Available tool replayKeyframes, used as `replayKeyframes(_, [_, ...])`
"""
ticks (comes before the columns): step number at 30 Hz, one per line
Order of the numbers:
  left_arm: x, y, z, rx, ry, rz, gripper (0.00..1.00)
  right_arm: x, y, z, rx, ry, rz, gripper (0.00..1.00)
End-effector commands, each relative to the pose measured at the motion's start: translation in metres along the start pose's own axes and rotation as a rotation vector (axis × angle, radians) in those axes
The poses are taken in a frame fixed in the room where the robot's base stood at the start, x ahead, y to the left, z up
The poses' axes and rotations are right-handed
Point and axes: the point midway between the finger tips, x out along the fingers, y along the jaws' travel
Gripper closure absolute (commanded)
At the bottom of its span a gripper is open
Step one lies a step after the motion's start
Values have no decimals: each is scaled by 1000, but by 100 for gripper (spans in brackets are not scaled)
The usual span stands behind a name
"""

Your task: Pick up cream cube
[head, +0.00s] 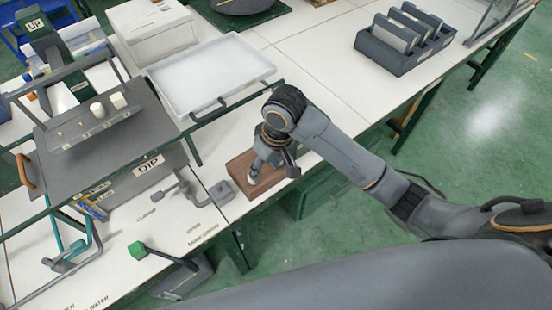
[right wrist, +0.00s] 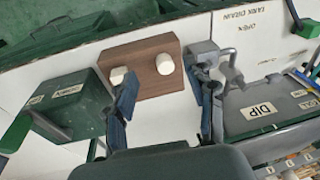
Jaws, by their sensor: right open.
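A brown wooden block (head: 238,167) lies at the front edge of the white table. In the right wrist view, the same wooden block (right wrist: 150,84) bears two small cream pieces, a left one (right wrist: 117,75) and a right one (right wrist: 165,64). Both have rounded edges, and I cannot tell which is the cube. My right gripper (head: 262,166) is over the wooden block, pointing down. In the right wrist view, the gripper (right wrist: 168,92) has its blue fingers apart with nothing held; the left finger partly covers the left cream piece. My left gripper is not in view.
Two more cream pieces, one shorter (head: 97,110) and one taller (head: 118,100), stand on the grey rack over the DIP tank (head: 155,170). A white tray (head: 205,70) lies behind. A grey valve (right wrist: 205,50) is close beside the wooden block.

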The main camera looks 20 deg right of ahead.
Motion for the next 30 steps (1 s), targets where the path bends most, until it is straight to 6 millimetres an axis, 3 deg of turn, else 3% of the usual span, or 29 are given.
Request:
replayKeyframes(1, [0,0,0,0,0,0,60,-12,13,-14,4,-21,30,45])
replayKeyframes(6, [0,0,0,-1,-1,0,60,-42,43,-36,49,-97,90,45])
replayKeyframes(13, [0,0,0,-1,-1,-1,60,-60,62,-46,91,-139,126,45])
replayKeyframes(17, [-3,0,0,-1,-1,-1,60,-45,64,-43,94,-145,125,45])
replayKeyframes(24, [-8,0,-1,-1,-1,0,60,1,69,-37,93,-143,126,45])
replayKeyframes(30, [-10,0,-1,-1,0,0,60,21,72,-35,91,-139,125,45])
